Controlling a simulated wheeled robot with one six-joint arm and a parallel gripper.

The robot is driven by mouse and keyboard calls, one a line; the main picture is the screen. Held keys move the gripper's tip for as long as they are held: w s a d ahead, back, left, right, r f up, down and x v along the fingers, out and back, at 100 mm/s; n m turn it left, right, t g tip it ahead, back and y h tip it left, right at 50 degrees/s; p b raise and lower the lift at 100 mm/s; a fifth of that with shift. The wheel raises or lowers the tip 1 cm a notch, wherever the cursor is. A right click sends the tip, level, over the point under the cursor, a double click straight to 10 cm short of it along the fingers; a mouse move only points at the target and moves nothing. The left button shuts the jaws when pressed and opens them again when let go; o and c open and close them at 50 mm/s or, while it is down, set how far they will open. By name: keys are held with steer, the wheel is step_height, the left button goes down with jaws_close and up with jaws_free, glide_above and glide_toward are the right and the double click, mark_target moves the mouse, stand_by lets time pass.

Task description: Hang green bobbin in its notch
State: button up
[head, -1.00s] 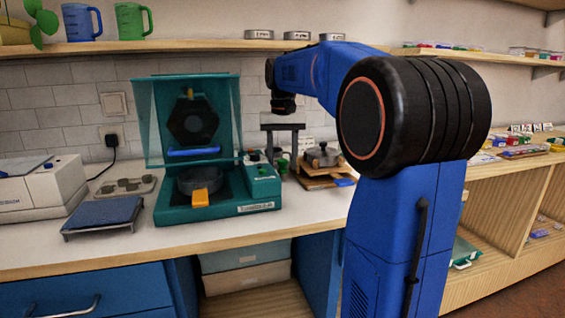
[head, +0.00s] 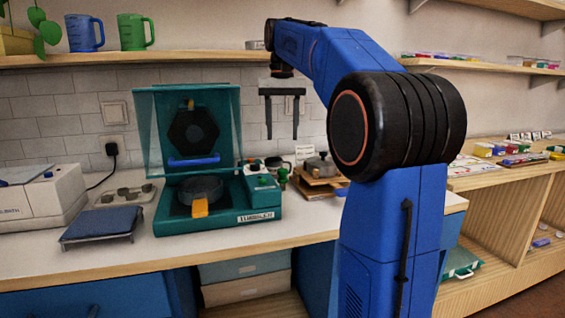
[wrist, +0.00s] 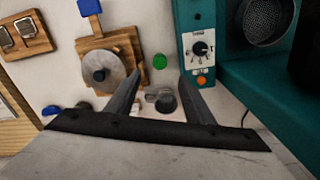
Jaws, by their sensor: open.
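A green round thing, likely the green bobbin (wrist: 159,61), shows from above on the white bench in the wrist view, between the wooden stand and the teal machine. In the head view it is a small green piece (head: 283,174) at the right of the machine. My gripper (head: 282,137) points down, open and empty, well above it. In the wrist view its two fingers (wrist: 160,75) lie either side of the green thing, apart from it. I cannot make out a notch.
The teal tumbler machine (head: 262,217) with its raised lid stands left of my gripper. A wooden stand (wrist: 128,52) with a round metal part is on the other side. A grey cylinder (wrist: 166,103) stands near the green thing. The wall shelf (head: 200,59) runs behind.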

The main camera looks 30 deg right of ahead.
mark_target(282, 169)
step_height(282, 169, up, 5)
steer(key=m, duration=1.2)
step_height(282, 169, down, 18)
steer(key=shift+r, duration=0.15)
jaws_close()
steer(key=shift+r, duration=0.1)
